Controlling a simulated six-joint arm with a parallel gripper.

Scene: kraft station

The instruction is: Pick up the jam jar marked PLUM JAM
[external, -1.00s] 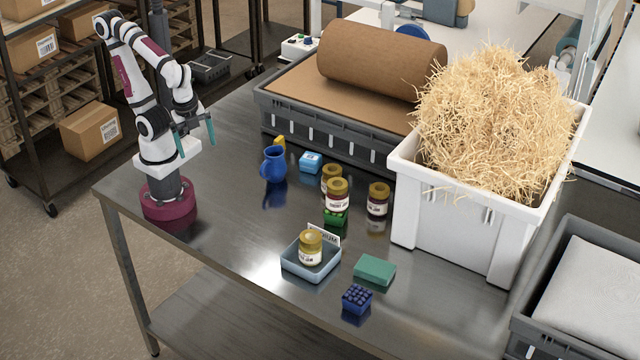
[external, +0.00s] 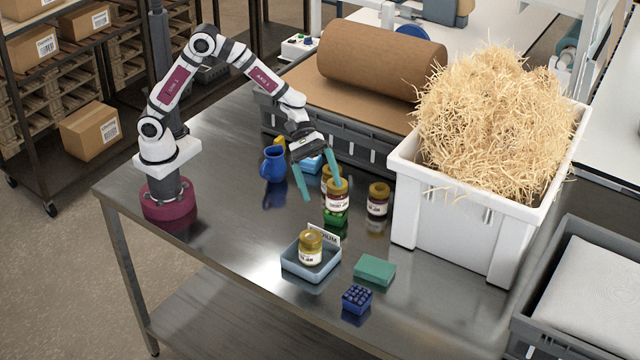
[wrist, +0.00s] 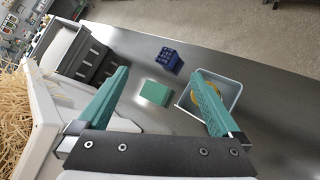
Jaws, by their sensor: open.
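Several jam jars with gold lids stand on the steel table. One jar (external: 311,248) stands in a grey-blue tray (external: 299,273). Another jar (external: 338,203) stands on a green block (external: 337,218). The label words are too small to read surely, so I cannot tell which is plum. My gripper (external: 322,190) is open and empty, beside or above the jar on the green block. In the wrist view, the right finger partly covers the tray (wrist: 236,97).
A blue jug (external: 273,165) stands left of my gripper. A teal block (external: 375,270) and a dark blue studded block (external: 356,298) lie near the front edge. A white bin (external: 445,235) of straw stands to the right. The left front of the table is clear.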

